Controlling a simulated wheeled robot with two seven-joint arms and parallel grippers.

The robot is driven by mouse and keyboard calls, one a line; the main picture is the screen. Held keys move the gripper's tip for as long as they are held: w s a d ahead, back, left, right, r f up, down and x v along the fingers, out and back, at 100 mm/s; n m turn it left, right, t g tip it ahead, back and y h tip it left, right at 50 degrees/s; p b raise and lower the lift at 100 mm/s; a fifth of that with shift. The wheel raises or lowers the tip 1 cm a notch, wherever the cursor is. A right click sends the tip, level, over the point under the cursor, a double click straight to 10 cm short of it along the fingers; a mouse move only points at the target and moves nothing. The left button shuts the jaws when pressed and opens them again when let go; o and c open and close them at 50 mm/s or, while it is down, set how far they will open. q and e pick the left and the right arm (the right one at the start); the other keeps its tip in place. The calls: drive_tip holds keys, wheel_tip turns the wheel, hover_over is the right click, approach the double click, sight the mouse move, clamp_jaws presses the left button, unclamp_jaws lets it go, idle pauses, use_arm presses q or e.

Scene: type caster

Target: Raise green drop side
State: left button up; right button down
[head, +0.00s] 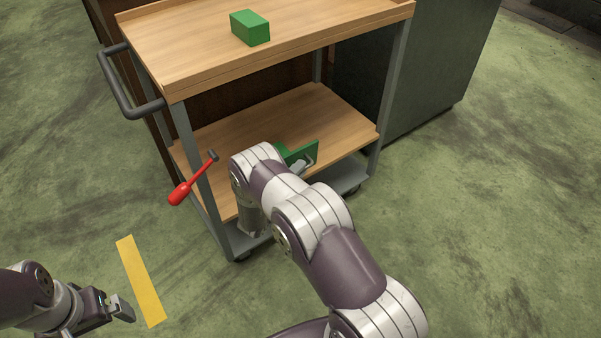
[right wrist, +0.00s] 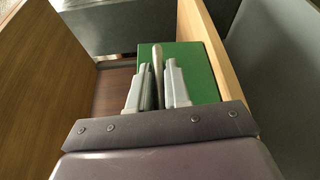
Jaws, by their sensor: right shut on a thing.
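The green drop side (head: 302,152) shows as a small green panel at the lower shelf of the cart, partly hidden behind my right arm. It also shows in the right wrist view (right wrist: 205,65), beyond the fingers and beside a wooden board. A slim grey handle (right wrist: 157,62) stands out in front of the green panel. My right gripper (right wrist: 160,85) is shut on this handle, with one finger on each side. In the head view the right gripper (head: 299,166) is small and partly hidden by its arm. My left gripper (head: 118,308) is at the lower left, away from the cart; its jaw gap is unclear.
The cart's wooden top (head: 190,50) carries a green block (head: 250,28). A red-handled lever (head: 190,180) sticks out by the near left post. A dark push handle (head: 130,95) is at the left. A grey cabinet (head: 420,65) stands behind. Floor at right is clear.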

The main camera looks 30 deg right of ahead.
drive_tip(key=shift+w+r, duration=0.25)
drive_tip(key=shift+w, duration=0.1)
idle(0.3)
drive_tip(key=c, duration=1.2)
unclamp_jaws()
drive_tip(key=shift+o, duration=0.2)
drive_tip(key=p+v, duration=0.3)
drive_tip(key=v, duration=0.9)
drive_tip(key=shift+s+a+p, duration=0.15)
drive_tip(key=shift+a+p, duration=0.2)
drive_tip(key=shift+f, duration=0.1)
